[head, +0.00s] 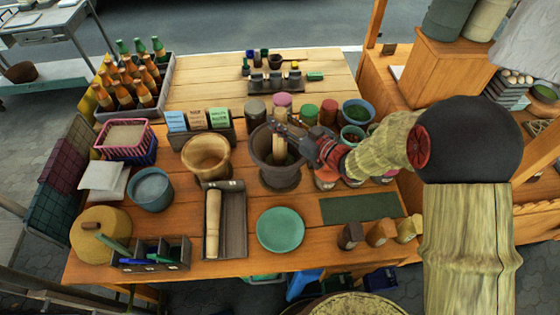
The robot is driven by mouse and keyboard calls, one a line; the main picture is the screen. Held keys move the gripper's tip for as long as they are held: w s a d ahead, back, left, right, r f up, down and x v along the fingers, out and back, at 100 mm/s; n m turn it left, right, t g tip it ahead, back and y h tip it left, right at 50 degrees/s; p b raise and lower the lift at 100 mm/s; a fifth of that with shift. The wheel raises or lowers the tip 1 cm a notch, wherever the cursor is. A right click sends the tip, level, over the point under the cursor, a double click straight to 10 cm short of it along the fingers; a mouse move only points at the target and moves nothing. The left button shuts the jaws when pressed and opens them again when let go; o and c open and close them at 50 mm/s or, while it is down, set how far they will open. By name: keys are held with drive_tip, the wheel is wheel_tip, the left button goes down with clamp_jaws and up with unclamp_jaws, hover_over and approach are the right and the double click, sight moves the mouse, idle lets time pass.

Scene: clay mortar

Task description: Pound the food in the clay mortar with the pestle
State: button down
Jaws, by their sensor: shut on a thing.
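The dark clay mortar (281,180) stands upright near the middle of the wooden table. My gripper (279,128) reaches in from the right above the mortar and is shut on a light wooden pestle (280,147). The pestle is nearly upright, and its lower end is inside the mortar's mouth. Whether the tip touches the food cannot be told. Something greenish shows faintly inside the mortar, but the food is mostly hidden by shadow and the pestle.
A wooden mortar (194,174) stands left of the clay one. A second pestle (213,222) lies in a grey tray (235,222). A green plate (280,229) is in front. Several jars stand close behind, and bowls (353,139) stand right, near my arm.

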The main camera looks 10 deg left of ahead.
wheel_tip(320, 180, down, 5)
drive_tip(key=b, duration=0.4)
drive_tip(key=shift+f, duration=0.1)
drive_tip(key=shift+f, duration=0.1)
wheel_tip(320, 180, up, 6)
drive_tip(key=p, duration=0.3)
drive_tip(key=shift+f+p, duration=0.15)
drive_tip(key=shift+p, duration=0.25)
drive_tip(key=shift+f, duration=0.15)
wheel_tip(320, 180, down, 5)
drive_tip(key=b, duration=0.4)
drive_tip(key=shift+w+f, duration=0.1)
